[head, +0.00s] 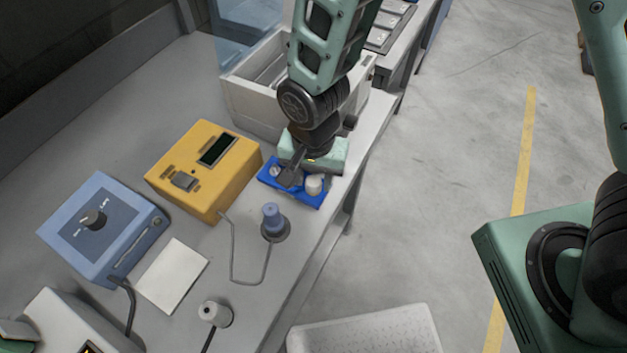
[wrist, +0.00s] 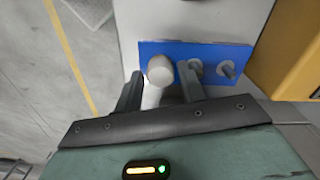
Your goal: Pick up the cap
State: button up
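A white, round-topped piece, which looks like the cap (head: 315,184), stands on a blue plate (head: 309,201) on the bench. In the wrist view the cap (wrist: 160,69) is at the left part of the blue plate (wrist: 212,49), with a paler stem-like part below its round top. My gripper (head: 301,180) is low over the plate. In the wrist view its two fingers (wrist: 160,84) are apart, one to each side of the cap. A gap shows between the cap and the right finger; I cannot tell whether the left finger touches it.
Small grey pegs (wrist: 228,69) stand on the plate, right of the cap. A yellow device (head: 190,160) is close on the left. A white open box (head: 250,108) is behind. A blue-topped post (head: 272,217) and bent wire stand in front. The bench edge is near on the right.

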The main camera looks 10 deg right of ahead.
aim_at(314, 181)
jog(key=c, duration=0.7)
jog(key=shift+r, duration=0.15)
notch_tip(314, 181, up, 10)
jog(key=shift+f+b, duration=0.1)
jog(key=shift+b, duration=0.4)
jog(key=shift+f, duration=0.1)
